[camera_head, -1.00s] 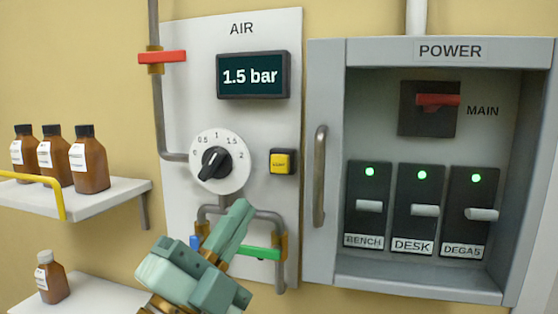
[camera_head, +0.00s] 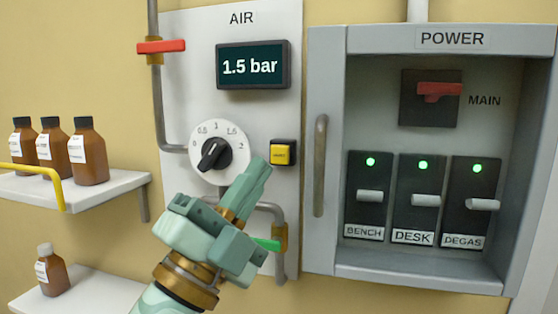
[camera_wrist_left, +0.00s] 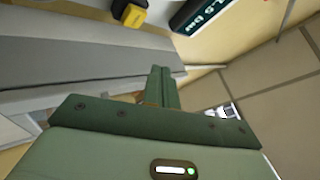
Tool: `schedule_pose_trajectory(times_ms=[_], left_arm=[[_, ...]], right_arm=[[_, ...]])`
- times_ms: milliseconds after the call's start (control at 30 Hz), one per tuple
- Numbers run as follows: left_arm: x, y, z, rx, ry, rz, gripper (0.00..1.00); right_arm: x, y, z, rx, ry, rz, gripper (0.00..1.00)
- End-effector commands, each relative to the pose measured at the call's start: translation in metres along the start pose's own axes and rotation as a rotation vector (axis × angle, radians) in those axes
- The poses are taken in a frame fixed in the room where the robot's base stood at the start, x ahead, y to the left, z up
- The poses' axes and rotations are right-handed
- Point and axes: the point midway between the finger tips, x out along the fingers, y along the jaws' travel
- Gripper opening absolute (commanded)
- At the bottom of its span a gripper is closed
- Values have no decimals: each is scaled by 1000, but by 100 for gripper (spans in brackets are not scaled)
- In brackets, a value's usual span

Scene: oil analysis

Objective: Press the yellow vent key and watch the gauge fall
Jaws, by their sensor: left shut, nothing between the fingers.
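The yellow vent key (camera_head: 281,152) sits in a black housing on the white AIR panel, right of the round regulator dial. The gauge display (camera_head: 251,66) above reads "1.5 bar". My left gripper (camera_head: 260,172) is shut and empty, with its fingertips just below and left of the key; they look apart from it. In the left wrist view the yellow key (camera_wrist_left: 134,15) shows at the top, beyond the closed fingers (camera_wrist_left: 160,72), beside the dark gauge display (camera_wrist_left: 195,12). My right gripper is not in view.
The dial (camera_head: 218,152) is close left of my fingers. A green-handled valve (camera_head: 267,244) and pipes lie behind my gripper. The POWER cabinet (camera_head: 326,262) with its handle (camera_head: 320,165) stands to the right. Brown bottles (camera_head: 88,155) stand on a shelf at left.

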Motion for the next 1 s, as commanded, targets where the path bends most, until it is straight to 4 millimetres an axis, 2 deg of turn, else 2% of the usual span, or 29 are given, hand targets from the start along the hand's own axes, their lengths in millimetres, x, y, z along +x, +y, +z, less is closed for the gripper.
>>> schedule_pose_trajectory(times_ms=[167, 400, 1000], left_arm=[[17, 15, 13, -1, 0, 0, 0], [34, 24, 24, 0, 0, 0, 0], [37, 27, 27, -1, 0, 0, 0]], right_arm=[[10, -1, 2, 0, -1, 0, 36], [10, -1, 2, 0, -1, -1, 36], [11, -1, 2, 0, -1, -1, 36]])
